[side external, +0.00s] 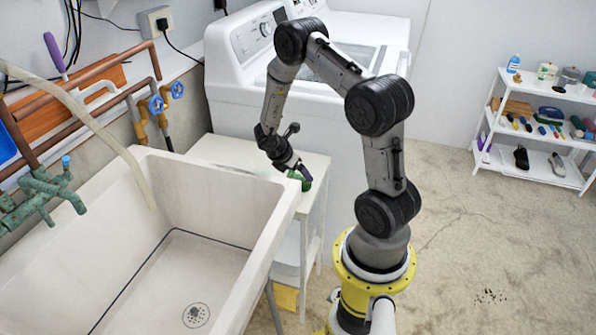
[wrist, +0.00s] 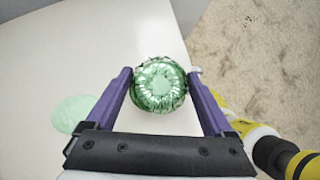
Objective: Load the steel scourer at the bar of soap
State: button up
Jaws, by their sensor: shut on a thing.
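My gripper (side external: 301,171) is over the right edge of a small white table; it also shows in the wrist view (wrist: 160,80). Its purple fingers are shut on a round, shiny green, ridged thing, which looks like the steel scourer (wrist: 159,86). The scourer also shows as a green patch in the side external view (side external: 305,186). A flat pale green oval, which looks like the bar of soap (wrist: 74,114), lies on the table to the left of the left finger. I cannot tell whether the scourer touches the table.
The white table (side external: 230,150) stands between a large sink (side external: 275,235) and a white washing machine (side external: 235,95). Its top is otherwise clear. Concrete floor (wrist: 260,60) lies beyond its right edge. A shelf rack (side external: 540,165) with several items stands far right.

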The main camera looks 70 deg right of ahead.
dwell(0.4)
jog(key=shift+r, duration=3.5)
